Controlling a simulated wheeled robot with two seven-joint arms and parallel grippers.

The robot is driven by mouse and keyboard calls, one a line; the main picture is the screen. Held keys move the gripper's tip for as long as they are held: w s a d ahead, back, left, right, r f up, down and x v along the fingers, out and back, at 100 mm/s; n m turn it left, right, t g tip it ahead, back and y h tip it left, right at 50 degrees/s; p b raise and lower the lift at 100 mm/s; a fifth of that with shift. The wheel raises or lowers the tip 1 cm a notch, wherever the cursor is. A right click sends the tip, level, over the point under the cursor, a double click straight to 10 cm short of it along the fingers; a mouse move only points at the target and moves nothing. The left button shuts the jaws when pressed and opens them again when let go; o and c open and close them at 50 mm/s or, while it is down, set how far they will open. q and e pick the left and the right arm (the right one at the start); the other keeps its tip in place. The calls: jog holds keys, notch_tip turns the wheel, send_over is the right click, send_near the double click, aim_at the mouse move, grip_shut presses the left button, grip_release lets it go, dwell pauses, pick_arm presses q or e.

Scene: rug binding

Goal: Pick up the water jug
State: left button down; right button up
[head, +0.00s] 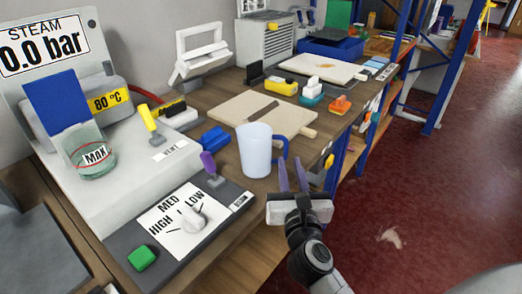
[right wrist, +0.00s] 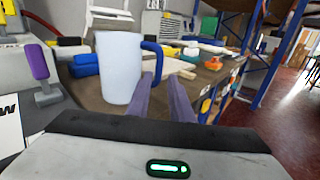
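The water jug (head: 256,152) is a pale blue-white cylinder with a blue handle on its right side. It stands upright on the wooden bench near the front edge. In the right wrist view the jug (right wrist: 118,68) is just ahead and to the left, its handle near the fingertips. My right gripper (head: 292,165) is in front of the handle, to the jug's lower right. Its two purple-grey fingers (right wrist: 161,78) are apart with nothing between them. I cannot tell whether a finger touches the handle. My left gripper is not in view.
A control panel with a purple lever (head: 209,166) and a knob (head: 193,217) lies left of the jug. A blue block (head: 215,139) and cutting board (head: 250,112) lie behind it. A blue shelf post (head: 351,145) stands right. The red floor (head: 430,210) is open.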

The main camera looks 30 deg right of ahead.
aim_at(286, 153)
jog(key=shift+p+x, duration=0.35)
jog(key=shift+x, duration=2.75)
jog(key=shift+a+r, duration=0.1)
jog(key=shift+a, duration=0.05)
grip_shut()
jog(key=shift+r, duration=0.1)
